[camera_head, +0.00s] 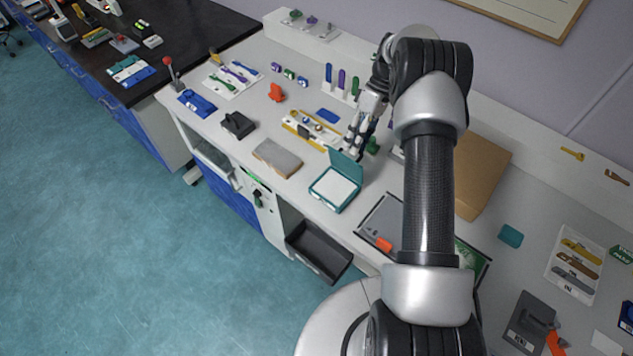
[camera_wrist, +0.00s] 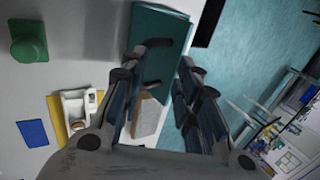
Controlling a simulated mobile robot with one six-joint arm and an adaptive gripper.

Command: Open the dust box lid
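The dust box (camera_head: 322,196) is a small teal box with a white interior, near the front edge of the bench in the head view. Its teal lid (camera_head: 346,164) stands raised at the back side, so the inside shows. My gripper (camera_head: 354,146) is just behind the raised lid, fingers pointing down; contact is unclear. In the wrist view, the lid (camera_wrist: 158,35) fills the top middle, beyond the fingertips. My gripper (camera_wrist: 170,60) has its two fingers apart there, with nothing visibly held between them.
A grey and tan block (camera_head: 278,158) lies left of the box. A green knob-like part (camera_head: 373,145) stands close to my gripper, also in the wrist view (camera_wrist: 29,42). A dark open drawer (camera_head: 318,252) juts out below the bench front. A framed tray (camera_head: 381,222) lies right of the box.

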